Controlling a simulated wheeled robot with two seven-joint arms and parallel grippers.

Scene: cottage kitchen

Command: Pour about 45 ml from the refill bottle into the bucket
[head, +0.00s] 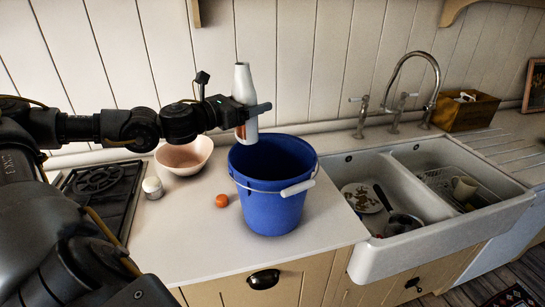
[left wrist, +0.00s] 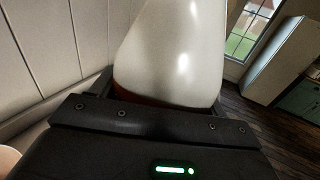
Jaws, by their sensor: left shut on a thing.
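The refill bottle (head: 243,82) is white with a narrow neck and an orange-red band low on its body. My left gripper (head: 247,115) is shut on the bottle and holds it upright above the back left rim of the bucket. In the left wrist view the bottle (left wrist: 170,55) fills the middle, with the red band just above the gripper (left wrist: 165,105). The blue bucket (head: 270,205) stands on the counter beside the sink, with a white handle grip at its right front. Its inside looks dark blue; any liquid there cannot be made out. My right gripper is not seen.
A pale pink bowl (head: 185,158) stands behind left of the bucket. A small white jar (head: 152,188) and an orange cap-like thing (head: 221,201) are on the counter (head: 195,245). The hob (head: 98,190) is left; the double sink (head: 375,255) with dishes and tap (head: 425,85) is right.

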